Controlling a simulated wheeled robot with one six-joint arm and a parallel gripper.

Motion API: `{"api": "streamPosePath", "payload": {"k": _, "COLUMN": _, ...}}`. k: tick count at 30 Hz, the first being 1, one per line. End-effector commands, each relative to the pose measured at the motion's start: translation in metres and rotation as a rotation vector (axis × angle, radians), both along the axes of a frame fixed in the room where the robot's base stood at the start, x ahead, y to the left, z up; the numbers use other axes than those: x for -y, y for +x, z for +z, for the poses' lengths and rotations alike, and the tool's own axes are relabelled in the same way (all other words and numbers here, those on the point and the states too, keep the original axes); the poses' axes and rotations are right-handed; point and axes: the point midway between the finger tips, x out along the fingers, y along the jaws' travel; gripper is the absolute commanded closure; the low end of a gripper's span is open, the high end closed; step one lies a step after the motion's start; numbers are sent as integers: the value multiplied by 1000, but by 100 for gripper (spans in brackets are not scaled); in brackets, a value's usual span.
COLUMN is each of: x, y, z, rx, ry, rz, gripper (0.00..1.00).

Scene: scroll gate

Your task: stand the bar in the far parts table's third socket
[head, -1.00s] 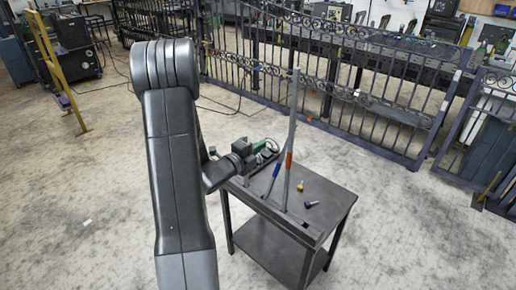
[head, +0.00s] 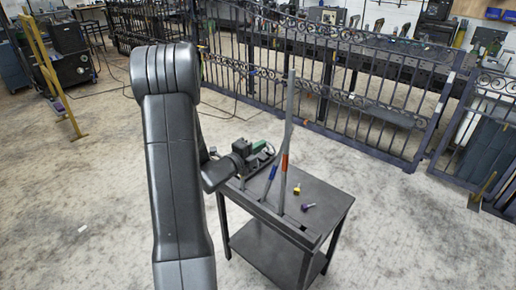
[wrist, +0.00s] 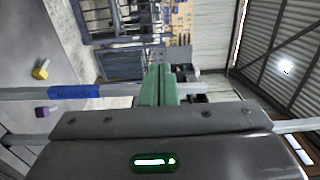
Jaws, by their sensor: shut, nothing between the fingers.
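A dark parts table (head: 328,200) stands right of my arm, with a raised socket rail (head: 295,232) along its near edge. A tall grey bar with an orange band (head: 284,163) rises from the rail, nearly upright. A second grey bar with a blue band (head: 272,173) leans to the right beside it; its upper part is hard to separate from the tall bar. My gripper (head: 264,147) is beside the bars at the table's left. In the wrist view its green fingers (wrist: 158,85) are shut and empty. The blue-banded bar (wrist: 75,92) runs across behind them.
A yellow piece (head: 297,190) and a purple piece (head: 308,206) lie on the tabletop. A scrollwork gate (head: 350,85) stands behind the table. A yellow post (head: 45,65) stands at the far left. The floor around the table is open.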

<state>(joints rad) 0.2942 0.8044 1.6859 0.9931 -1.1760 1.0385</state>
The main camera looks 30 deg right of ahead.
Motion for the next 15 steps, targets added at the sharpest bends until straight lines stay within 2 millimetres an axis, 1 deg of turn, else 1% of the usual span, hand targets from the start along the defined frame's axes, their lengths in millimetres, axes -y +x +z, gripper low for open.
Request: {"api": "streamPosePath", "payload": {"k": 15, "x": 10, "y": 4, "z": 0, "rx": 0, "ry": 0, "rz": 0, "gripper": 100}}
